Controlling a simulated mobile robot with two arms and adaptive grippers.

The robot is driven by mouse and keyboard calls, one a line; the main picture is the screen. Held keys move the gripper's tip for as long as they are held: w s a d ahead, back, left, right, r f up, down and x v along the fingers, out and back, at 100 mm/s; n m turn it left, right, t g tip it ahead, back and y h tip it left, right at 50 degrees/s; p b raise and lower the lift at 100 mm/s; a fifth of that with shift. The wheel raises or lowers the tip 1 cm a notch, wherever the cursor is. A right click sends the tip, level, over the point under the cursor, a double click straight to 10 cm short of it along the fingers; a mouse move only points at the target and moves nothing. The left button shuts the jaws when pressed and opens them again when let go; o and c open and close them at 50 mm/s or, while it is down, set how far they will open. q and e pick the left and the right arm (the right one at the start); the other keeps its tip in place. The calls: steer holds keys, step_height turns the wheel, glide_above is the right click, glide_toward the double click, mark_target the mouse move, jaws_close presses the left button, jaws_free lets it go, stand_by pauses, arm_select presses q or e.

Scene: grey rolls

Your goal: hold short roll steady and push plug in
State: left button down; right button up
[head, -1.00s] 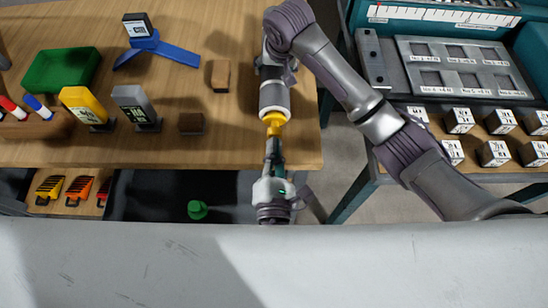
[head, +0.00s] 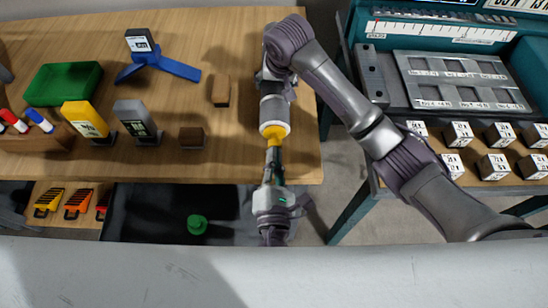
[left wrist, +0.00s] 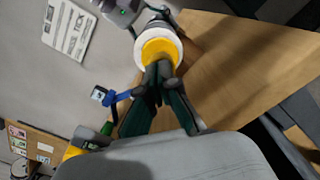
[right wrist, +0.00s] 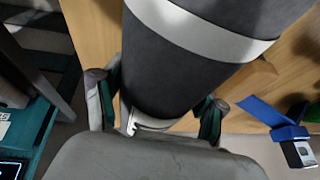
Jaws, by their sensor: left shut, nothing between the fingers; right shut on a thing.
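The short grey roll (head: 274,108) has a white end band and lies lengthwise at the right end of the wooden table. My right gripper is shut around it; the right wrist view shows a finger on each side (right wrist: 155,108) of the grey roll (right wrist: 190,60). The yellow plug (head: 275,138) sits at the roll's near end, with part of it showing outside. My left gripper (head: 273,155) is shut and empty, its fingertips against the plug. The left wrist view shows the fingertips (left wrist: 160,72) in front of the yellow plug face (left wrist: 158,48). How deep the plug sits is hidden.
A side bench with labelled cubes (head: 458,134) is at the right. A green piece (head: 197,224) lies below the table.

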arm_select(q)
steer(key=shift+s, duration=0.1)
steer(key=s, duration=1)
arm_select(e)
steer(key=o, duration=1.4)
steer(key=shift+o, duration=0.2)
steer(key=shift+r, duration=0.1)
